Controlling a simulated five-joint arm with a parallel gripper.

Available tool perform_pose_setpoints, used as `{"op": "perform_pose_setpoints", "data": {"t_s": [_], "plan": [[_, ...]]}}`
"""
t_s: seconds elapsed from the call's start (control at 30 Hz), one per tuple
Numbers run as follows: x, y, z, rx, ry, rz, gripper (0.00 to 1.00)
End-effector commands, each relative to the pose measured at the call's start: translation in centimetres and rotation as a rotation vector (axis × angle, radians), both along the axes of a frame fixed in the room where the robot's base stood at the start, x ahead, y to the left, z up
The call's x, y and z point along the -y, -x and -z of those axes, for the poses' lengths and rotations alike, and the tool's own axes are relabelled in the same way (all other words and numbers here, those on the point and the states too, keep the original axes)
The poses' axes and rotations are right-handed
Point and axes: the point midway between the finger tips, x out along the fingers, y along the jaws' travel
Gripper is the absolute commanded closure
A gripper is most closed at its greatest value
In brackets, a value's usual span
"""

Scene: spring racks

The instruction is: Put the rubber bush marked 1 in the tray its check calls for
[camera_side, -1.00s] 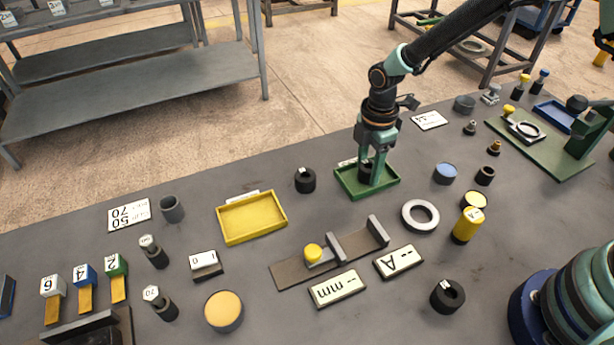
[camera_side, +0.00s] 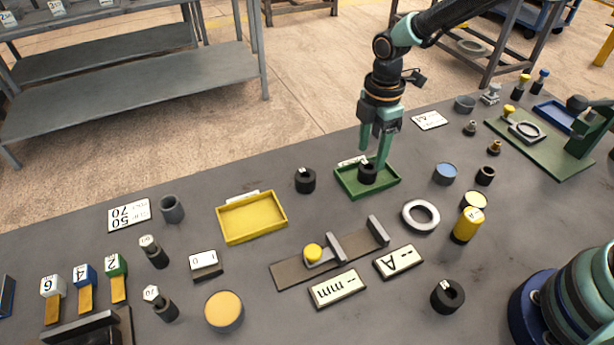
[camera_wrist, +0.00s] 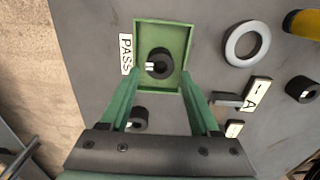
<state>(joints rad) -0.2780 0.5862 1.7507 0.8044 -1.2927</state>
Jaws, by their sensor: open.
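A black rubber bush (camera_side: 367,175) sits in the green tray (camera_side: 345,187). In the wrist view the bush (camera_wrist: 160,63) stands on the floor of the green tray (camera_wrist: 177,27), whose label reads PASS (camera_wrist: 126,54). I cannot read the bush's own mark. My gripper (camera_side: 375,152) is open and empty just above that bush, its fingers apart. A second black bush (camera_side: 305,181) stands between the trays, and a third (camera_side: 447,296) stands at the front right; their marks are too small to read surely. The yellow tray (camera_side: 252,218) is empty.
A metal ring (camera_side: 420,216) and a yellow cylinder (camera_side: 467,225) stand to the right. A green-based fixture (camera_side: 547,151) is at the far right.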

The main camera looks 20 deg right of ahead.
Motion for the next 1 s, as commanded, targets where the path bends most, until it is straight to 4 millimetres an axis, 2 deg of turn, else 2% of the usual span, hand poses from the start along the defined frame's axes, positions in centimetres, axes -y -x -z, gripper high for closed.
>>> {"op": "perform_pose_setpoints", "data": {"t_s": [0.03,0.2,0.57,0.77,1.0], "plan": [[0.0,-0.1,-1.3,0.006,-0.002,0.0,0.37],[0.0,-0.1,-4.4,0.005,-0.002,0.0,0.37],[0.6,0.2,-8.1,0.02,-0.006,0.055,0.37],[3.4,2.1,-12.5,0.11,-0.045,0.348,0.37],[7.2,6.2,-17.0,0.228,-0.134,0.796,0.37]]}}
